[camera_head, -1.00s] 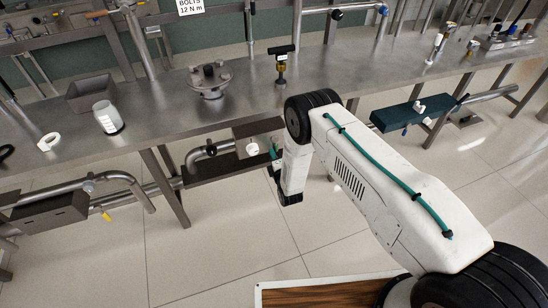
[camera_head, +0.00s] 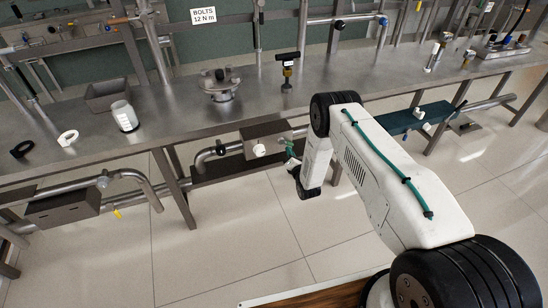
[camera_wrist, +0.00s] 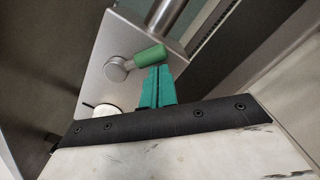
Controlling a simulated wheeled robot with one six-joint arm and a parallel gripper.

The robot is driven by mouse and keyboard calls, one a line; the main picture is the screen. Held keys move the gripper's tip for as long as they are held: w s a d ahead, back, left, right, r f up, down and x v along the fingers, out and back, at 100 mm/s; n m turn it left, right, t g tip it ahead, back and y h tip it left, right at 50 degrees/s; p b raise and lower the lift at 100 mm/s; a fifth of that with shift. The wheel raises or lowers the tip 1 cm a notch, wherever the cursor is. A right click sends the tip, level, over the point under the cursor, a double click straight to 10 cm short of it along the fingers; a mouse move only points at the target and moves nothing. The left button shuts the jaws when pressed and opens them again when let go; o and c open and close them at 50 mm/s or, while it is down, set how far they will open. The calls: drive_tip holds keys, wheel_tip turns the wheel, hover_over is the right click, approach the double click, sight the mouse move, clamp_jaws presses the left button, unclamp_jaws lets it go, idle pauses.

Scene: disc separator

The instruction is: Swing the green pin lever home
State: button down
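The green pin lever (camera_wrist: 149,56) shows in the wrist view as a green grip on a short metal arm. The arm runs left to a round metal pivot (camera_wrist: 117,68) on a grey metal plate. My gripper (camera_wrist: 157,70) has two teal fingers side by side, with only a thin line between them. Their tips lie just below the green grip in the picture; I cannot tell whether they touch it. In the head view my gripper (camera_head: 291,149) is small, beside the right end of a grey box (camera_head: 268,133) under the bench, and the lever cannot be made out.
A white knob (camera_head: 259,150) is on the box front; a pale round part (camera_wrist: 105,110) shows left of my fingers. Pipes (camera_head: 206,157) and bench legs (camera_head: 176,190) flank the box. The steel bench (camera_head: 170,105) is above. Floor in front is clear.

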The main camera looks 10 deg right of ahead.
drive_tip(key=shift+w+d+r, duration=0.2)
drive_tip(key=shift+d+r, duration=0.85)
drive_tip(key=shift+r, duration=0.2)
drive_tip(key=shift+f, duration=0.1)
